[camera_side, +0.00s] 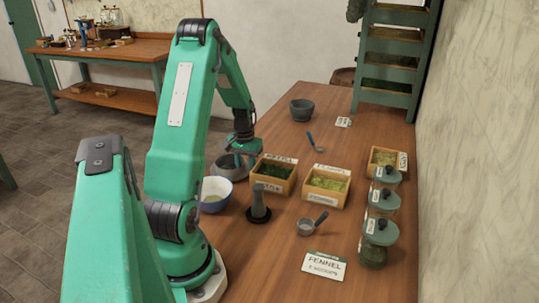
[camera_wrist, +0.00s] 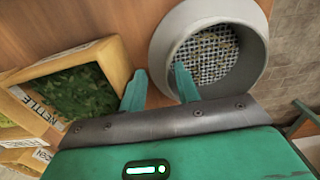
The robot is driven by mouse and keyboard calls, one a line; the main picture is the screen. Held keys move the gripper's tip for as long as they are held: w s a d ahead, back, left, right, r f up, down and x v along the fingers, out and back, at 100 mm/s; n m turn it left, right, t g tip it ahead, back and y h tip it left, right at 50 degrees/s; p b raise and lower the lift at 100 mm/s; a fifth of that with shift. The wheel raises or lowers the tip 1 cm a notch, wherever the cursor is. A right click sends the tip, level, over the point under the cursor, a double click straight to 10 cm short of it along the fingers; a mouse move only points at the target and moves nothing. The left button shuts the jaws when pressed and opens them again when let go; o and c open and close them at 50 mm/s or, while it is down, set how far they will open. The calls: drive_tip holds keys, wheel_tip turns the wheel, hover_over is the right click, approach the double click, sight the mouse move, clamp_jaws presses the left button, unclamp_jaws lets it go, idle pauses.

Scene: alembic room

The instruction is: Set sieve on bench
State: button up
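The sieve (camera_wrist: 258,62) is a grey ring with a mesh bottom, seen from above in the wrist view. In the side view the sieve (camera_side: 224,169) is at the bench's left edge, behind a blue-and-white bowl and partly hidden by my arm. In the side view my gripper (camera_side: 241,150) is low over the sieve. Any gap under the sieve is hidden. The wooden bench (camera_side: 375,270) runs along the wall.
The bowl (camera_side: 216,196) stands close by. Wooden herb boxes (camera_side: 272,187) and (camera_side: 326,196) stand right of the sieve; the nearer shows in the wrist view (camera_wrist: 127,62). A dark pestle-like object (camera_side: 259,205), a scoop (camera_side: 305,228), jars (camera_side: 374,245) and a mortar (camera_side: 302,110) are also on the bench.

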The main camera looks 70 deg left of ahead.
drive_tip(key=shift+r, duration=0.2)
wheel_tip(320, 180, up, 12)
drive_tip(key=shift+f, duration=0.15)
idle(0.5)
drive_tip(key=shift+w, duration=0.1)
drive_tip(key=shift+d, duration=0.15)
drive_tip(key=w+d+r+m+t, duration=0.1)
drive_tip(key=w+d+r, duration=0.15)
drive_tip(key=d, duration=0.25)
drive_tip(key=w+d+r+m, duration=0.1)
drive_tip(key=d+r, duration=0.2)
drive_tip(key=d, duration=0.2)
drive_tip(key=s+d+r+m+t, duration=0.1)
drive_tip(key=s+d+r+m, duration=0.1)
drive_tip(key=d, duration=0.6)
drive_tip(key=s+d+r+m+t, duration=0.1)
drive_tip(key=s+d+m+t, duration=0.1)
drive_tip(key=d, duration=0.6)
drive_tip(key=s+d+r+m+t, duration=0.1)
drive_tip(key=s+d+r+m, duration=0.1)
drive_tip(key=d, duration=0.6)
drive_tip(key=shift+s+r+m+t, duration=0.3)
drive_tip(key=shift+s+m, duration=0.2)
drive_tip(key=shift+m, duration=0.1)
